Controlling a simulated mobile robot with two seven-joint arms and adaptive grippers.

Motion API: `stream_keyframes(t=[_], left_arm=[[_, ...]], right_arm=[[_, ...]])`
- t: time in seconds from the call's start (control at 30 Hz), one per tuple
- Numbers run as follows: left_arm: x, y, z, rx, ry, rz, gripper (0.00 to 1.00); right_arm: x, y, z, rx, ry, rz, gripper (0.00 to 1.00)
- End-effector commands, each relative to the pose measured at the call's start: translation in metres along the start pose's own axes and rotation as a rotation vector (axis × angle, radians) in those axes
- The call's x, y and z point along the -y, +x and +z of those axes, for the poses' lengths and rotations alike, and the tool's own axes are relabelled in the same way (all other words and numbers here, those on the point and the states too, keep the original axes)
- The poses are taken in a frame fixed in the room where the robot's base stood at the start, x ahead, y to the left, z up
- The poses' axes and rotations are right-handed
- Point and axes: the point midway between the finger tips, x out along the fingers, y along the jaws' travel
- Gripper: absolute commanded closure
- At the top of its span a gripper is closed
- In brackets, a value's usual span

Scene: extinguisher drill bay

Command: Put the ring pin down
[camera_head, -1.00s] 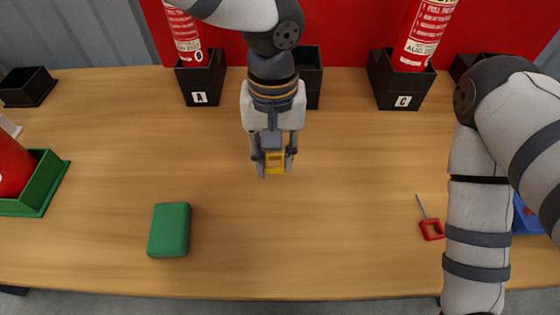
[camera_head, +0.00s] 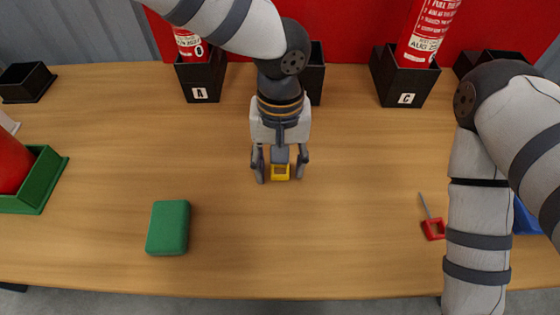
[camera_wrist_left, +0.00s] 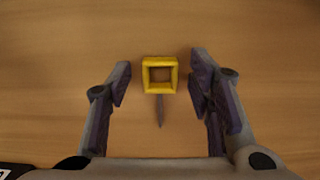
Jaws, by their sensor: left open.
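A yellow ring pin (camera_head: 280,173) with a square ring lies on the wooden table, below my left gripper (camera_head: 280,176). In the left wrist view the ring pin (camera_wrist_left: 160,76) shows between the fingers, with its grey shaft pointing back toward the palm. My left gripper (camera_wrist_left: 160,85) is open, and a clear gap shows on both sides of the ring. A second ring pin, red (camera_head: 433,229), lies on the table at the right, beside my right arm. My right gripper is outside the frames.
Black holders A (camera_head: 202,78) and C (camera_head: 402,78) hold red extinguishers at the back. A green block (camera_head: 168,228) lies front left. A green bin (camera_head: 45,180) with a red object stands at the left edge. The front middle of the table (camera_head: 310,245) is clear.

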Motion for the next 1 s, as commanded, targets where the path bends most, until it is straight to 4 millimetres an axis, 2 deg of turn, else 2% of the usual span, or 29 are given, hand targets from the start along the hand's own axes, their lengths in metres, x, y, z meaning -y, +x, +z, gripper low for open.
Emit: stream_keyframes(t=[0.07, 0.17, 0.3, 0.5, 0.67, 1.0], left_arm=[[0.000, -0.007, 0.000, -0.003, 0.000, 0.002, 0.53], [0.000, -0.030, -0.002, -0.010, -0.001, 0.002, 0.53], [0.000, -0.071, -0.001, -0.011, -0.001, 0.002, 0.53], [0.000, -0.113, -0.001, -0.005, -0.001, 0.001, 0.53], [0.000, -0.123, 0.000, 0.000, 0.000, 0.001, 0.53], [0.000, -0.123, 0.000, 0.002, 0.000, 0.001, 0.53]], right_arm=[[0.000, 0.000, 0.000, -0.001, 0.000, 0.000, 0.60], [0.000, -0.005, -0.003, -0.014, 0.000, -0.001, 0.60], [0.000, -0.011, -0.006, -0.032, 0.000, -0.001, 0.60], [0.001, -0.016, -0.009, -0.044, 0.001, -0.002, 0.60], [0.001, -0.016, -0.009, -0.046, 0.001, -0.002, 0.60], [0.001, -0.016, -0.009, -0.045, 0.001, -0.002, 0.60]])
